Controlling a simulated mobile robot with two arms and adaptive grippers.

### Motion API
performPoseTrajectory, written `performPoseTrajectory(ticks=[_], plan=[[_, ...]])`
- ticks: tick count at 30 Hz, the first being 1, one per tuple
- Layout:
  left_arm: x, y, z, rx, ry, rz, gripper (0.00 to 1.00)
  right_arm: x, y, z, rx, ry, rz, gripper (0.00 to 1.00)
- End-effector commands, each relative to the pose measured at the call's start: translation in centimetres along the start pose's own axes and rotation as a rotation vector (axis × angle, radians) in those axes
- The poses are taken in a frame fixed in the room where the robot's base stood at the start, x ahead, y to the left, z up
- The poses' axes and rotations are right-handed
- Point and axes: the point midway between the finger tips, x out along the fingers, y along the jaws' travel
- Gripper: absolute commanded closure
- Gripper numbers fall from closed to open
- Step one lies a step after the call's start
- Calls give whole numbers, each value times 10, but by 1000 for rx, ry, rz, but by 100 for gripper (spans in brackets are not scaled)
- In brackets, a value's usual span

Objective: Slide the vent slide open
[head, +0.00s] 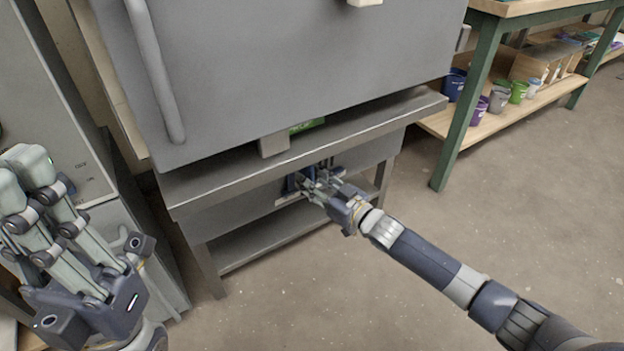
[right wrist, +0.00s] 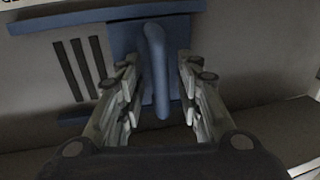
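The vent slide is a blue plate with an upright rounded blue handle (right wrist: 156,70) in the right wrist view, set in a blue rail (right wrist: 75,20) on a grey panel. Dark vent slots (right wrist: 78,69) show to the left of the plate. My right gripper (right wrist: 160,92) is open, with one finger on each side of the handle and a gap visible on both sides. In the head view the right gripper (head: 318,183) is at the slide, under the kiln's ledge, and hides most of it. My left gripper (head: 35,200) is raised at the left, away from the slide; its finger gap is unclear.
The large grey kiln body (head: 300,70) stands above a projecting metal ledge (head: 400,110). A lower shelf (head: 270,240) lies under the slide. A grey cabinet (head: 60,120) is at the left. A green-legged bench (head: 470,110) with several buckets is at the right. The floor in front is clear.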

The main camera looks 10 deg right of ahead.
Motion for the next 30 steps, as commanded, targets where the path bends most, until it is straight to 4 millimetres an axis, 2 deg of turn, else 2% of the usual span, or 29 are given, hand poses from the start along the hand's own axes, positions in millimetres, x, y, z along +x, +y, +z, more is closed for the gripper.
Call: performPoseTrajectory(ticks=[4,8,21,30], plan=[[1,0,0,1,2,1,100,-3,0,0,0,0,0,67],[1,0,0,1,1,1,100,-16,1,1,1,-1,1,67],[0,0,0,0,1,1,100,-94,0,2,0,-3,0,67],[0,0,0,0,1,0,100,-119,0,0,0,-1,1,67]])
